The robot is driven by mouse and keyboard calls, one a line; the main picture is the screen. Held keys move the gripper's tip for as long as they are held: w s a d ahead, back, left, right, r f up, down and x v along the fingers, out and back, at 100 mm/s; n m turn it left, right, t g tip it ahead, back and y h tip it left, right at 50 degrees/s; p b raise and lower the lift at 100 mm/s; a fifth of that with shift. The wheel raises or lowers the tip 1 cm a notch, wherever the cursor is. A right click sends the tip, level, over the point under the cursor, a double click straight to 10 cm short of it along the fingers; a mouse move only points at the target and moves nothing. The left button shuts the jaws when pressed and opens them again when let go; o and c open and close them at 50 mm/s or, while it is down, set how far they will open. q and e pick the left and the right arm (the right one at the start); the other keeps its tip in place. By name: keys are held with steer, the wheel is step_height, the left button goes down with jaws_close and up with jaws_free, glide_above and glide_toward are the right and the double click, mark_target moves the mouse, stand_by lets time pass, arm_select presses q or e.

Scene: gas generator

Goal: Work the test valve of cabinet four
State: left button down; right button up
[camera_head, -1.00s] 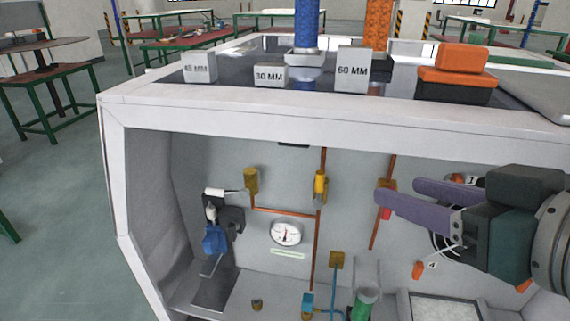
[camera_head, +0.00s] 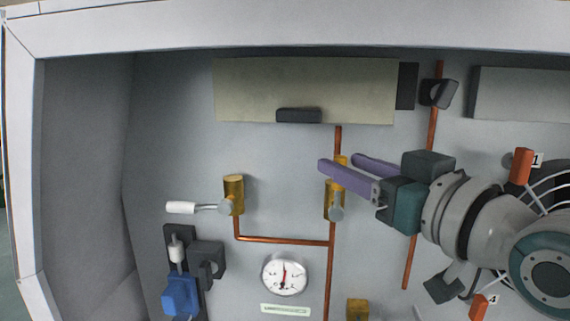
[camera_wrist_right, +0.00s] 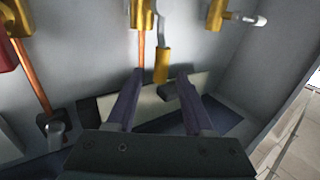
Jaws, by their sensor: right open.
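A brass valve (camera_head: 329,203) with a yellow lever (camera_head: 342,159) sits on a copper pipe in the open cabinet. The lever points up, partly hidden behind my right fingers. My right gripper (camera_head: 338,161) comes in from the right, its purple fingers open in front of this lever. In the right wrist view the yellow lever (camera_wrist_right: 161,66) shows in the gap beyond the open fingers (camera_wrist_right: 158,75); I see no contact. To the left, another brass valve (camera_head: 234,190) has a white lever (camera_head: 181,207) pointing left. No label names the test valve. My left gripper is not in view.
A round gauge (camera_head: 285,274) sits below the valves. A blue part (camera_head: 180,295) on a black mount is at lower left. Orange tags marked 1 (camera_head: 522,166) and 4 (camera_head: 479,307) are at right. The cabinet's top edge (camera_head: 280,30) runs above.

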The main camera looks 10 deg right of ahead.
steer(key=shift+b+x, duration=0.55)
steer(key=shift+x, duration=2.2)
jaws_close()
